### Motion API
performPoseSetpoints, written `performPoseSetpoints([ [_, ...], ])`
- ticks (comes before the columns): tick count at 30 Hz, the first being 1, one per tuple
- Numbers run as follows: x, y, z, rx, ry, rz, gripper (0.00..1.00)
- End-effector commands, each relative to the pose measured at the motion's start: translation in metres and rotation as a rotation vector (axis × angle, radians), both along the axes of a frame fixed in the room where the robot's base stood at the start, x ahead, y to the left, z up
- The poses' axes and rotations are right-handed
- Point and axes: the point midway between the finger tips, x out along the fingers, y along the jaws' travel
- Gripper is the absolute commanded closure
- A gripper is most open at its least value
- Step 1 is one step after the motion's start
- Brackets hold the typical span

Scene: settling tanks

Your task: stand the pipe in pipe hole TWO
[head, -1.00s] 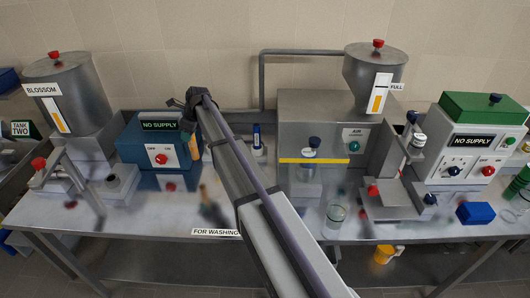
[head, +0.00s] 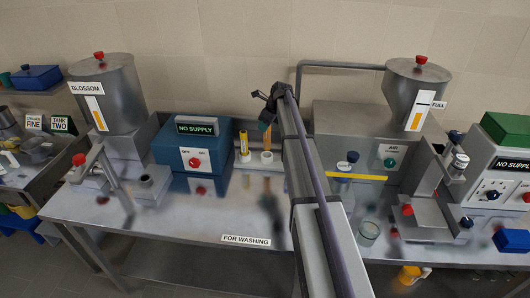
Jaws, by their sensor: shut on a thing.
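My gripper (head: 268,108) is high in the middle of the head view, above the back of the metal table, and is shut on a thin orange-brown pipe (head: 267,138). The pipe hangs roughly upright below it. Its lower end lines up with a small white round holder (head: 266,158); I cannot tell whether it is inside the holder, in front of it or above it. No number shows on this holder, so I cannot tell which pipe hole it is. My arm hides the table just to the right.
A yellow upright item (head: 244,143) stands close left of the pipe, beside the blue NO SUPPLY box (head: 190,148). The grey hopper machine (head: 345,130) stands to the right. The table front near the FOR WASHING label (head: 246,240) is clear.

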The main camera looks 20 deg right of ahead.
Motion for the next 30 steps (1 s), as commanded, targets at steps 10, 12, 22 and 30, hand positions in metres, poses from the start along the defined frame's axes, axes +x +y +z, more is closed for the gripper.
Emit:
performPoseSetpoints([
  [10, 0.000, 0.000, -0.050, 0.000, 0.000, 0.000, 0.93],
  [12, 0.000, 0.000, -0.065, 0.000, 0.000, 0.000, 0.93],
  [22, 0.000, 0.001, -0.067, 0.000, 0.000, 0.000, 0.97],
  [30, 0.000, 0.001, -0.069, 0.000, 0.000, 0.000, 0.52],
])
